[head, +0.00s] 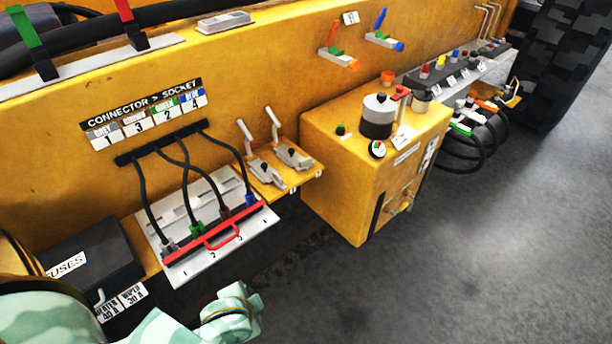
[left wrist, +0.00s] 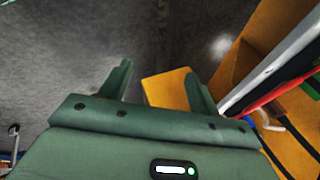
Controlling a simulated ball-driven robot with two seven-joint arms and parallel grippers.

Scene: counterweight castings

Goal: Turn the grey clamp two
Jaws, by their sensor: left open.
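Two grey toggle clamps, one on the left (head: 266,172) and one on the right (head: 293,156), sit side by side on a yellow shelf (head: 305,182) in the head view. Both have their light handles standing up, leaning back. Small tags on the shelf edge are too small to read, so I cannot tell which clamp is two. My left gripper (head: 243,310) is low in front of the socket panel, well below and apart from the clamps. In the left wrist view its two green fingers (left wrist: 158,82) are spread and empty. My right gripper is not in view.
A white socket panel (head: 206,275) with a red bar (head: 222,236) and black cables is left of the clamps. A yellow box (head: 335,200) stands to their right. A black fuse box (head: 88,262) is at lower left. The grey floor (head: 480,250) in front is clear.

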